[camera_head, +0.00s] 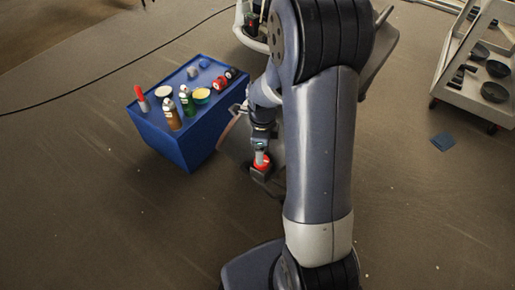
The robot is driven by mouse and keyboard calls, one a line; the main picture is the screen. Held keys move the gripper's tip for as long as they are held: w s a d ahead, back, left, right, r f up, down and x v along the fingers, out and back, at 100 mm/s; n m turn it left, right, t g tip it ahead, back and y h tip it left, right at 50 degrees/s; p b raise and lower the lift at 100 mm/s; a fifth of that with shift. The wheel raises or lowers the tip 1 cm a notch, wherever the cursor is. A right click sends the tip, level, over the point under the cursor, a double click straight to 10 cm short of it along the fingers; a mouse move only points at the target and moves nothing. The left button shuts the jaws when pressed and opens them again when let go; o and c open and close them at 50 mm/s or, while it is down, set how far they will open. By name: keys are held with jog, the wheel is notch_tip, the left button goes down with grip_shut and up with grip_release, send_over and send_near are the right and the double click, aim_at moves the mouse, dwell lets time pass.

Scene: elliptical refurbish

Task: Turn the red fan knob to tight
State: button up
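The red fan knob (262,161) shows as a small red patch low on the grey elliptical machine (236,143), just left of my big arm link. My gripper (261,155) points down at the knob, and its tip overlaps the red in the picture. I cannot tell whether its fingers touch the knob or how far apart they are. My arm hides much of the machine, and any mark on the knob is too small to read.
A blue tool box or bench (165,136) stands left of the machine, with bottles, tins and red items on top. A grey shelf cart (480,65) with dark bowls stands at the upper right. A blue cloth (443,141) and a black cable (95,80) lie on the floor.

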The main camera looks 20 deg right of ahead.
jog(key=shift+s+a+r+p, duration=0.1)
jog(key=shift+r+p, duration=0.55)
jog(key=shift+r, duration=0.5)
